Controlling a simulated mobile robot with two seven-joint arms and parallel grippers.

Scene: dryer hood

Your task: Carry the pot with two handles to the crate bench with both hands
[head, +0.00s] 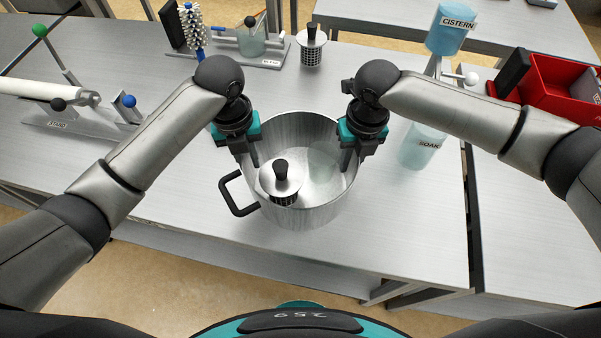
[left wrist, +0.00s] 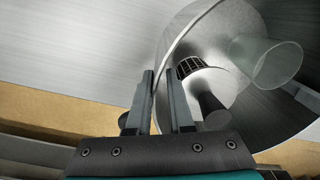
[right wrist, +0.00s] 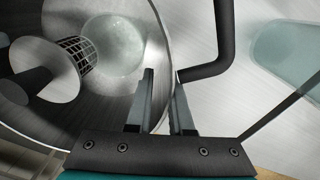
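The steel pot (head: 300,213) stands on the near table with a black-knobbed strainer (head: 281,180) and a translucent cup (left wrist: 268,62) inside. One black handle (head: 232,200) shows at its lower left. The other handle (right wrist: 226,40) shows in the right wrist view and is mostly hidden in the head view by my right gripper. My left gripper (head: 247,160) is at the pot's left rim, its fingers apart on either side of the wall. My right gripper (head: 353,160) is at the right rim, fingers also apart, beside that handle. Wall contact is unclear.
A red crate (head: 565,100) stands on the bench (head: 530,220) at the right, across a narrow gap. The cistern (head: 449,28) and soak container (head: 420,147) are right of the pot. A perforated cup (head: 312,48) stands behind, and a roller stand (head: 75,118) at left.

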